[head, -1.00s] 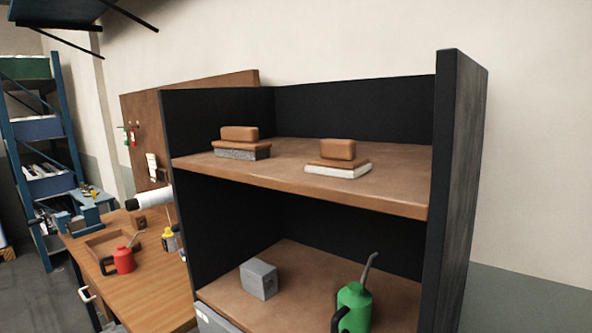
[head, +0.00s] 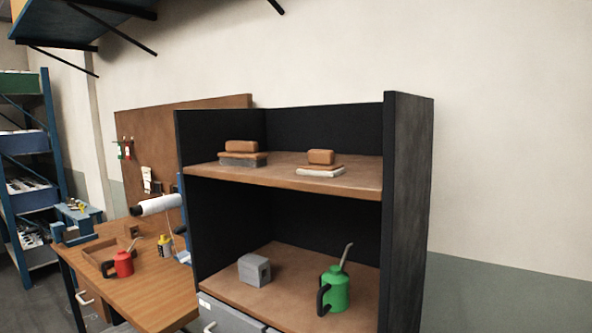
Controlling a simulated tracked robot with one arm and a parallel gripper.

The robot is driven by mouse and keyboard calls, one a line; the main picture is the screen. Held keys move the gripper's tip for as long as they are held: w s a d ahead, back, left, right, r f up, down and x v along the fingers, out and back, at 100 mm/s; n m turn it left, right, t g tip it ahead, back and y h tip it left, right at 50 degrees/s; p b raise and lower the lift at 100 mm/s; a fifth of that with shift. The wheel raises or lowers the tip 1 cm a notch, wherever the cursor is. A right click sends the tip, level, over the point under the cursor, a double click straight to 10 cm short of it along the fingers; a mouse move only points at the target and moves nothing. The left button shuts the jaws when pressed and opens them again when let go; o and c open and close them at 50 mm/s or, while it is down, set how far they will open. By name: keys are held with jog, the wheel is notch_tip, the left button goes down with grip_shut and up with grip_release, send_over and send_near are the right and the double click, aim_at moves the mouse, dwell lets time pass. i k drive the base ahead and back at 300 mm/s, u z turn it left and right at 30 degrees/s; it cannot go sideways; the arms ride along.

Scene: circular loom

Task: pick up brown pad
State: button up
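Two brown blocks sit on the upper shelf (head: 345,185) of a black cabinet, each on a stack. The left brown block (head: 241,147) rests on a brown layer over a dark grey pad (head: 240,161). The right brown block (head: 321,157) rests on a thin brown layer (head: 322,167) over a white pad (head: 318,173). I cannot tell which brown piece is the brown pad. My gripper is not in view.
The lower shelf (head: 255,298) holds a grey block (head: 254,269) and a green oil can (head: 336,290). The black side panel (head: 408,210) bounds the cabinet on the right. A wooden workbench (head: 155,298) with a red oil can (head: 123,263) stands at left.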

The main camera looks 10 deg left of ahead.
aim_at(321, 163)
jog(key=z, duration=0.15)
jog(key=i, duration=0.9)
jog(key=u, duration=0.1)
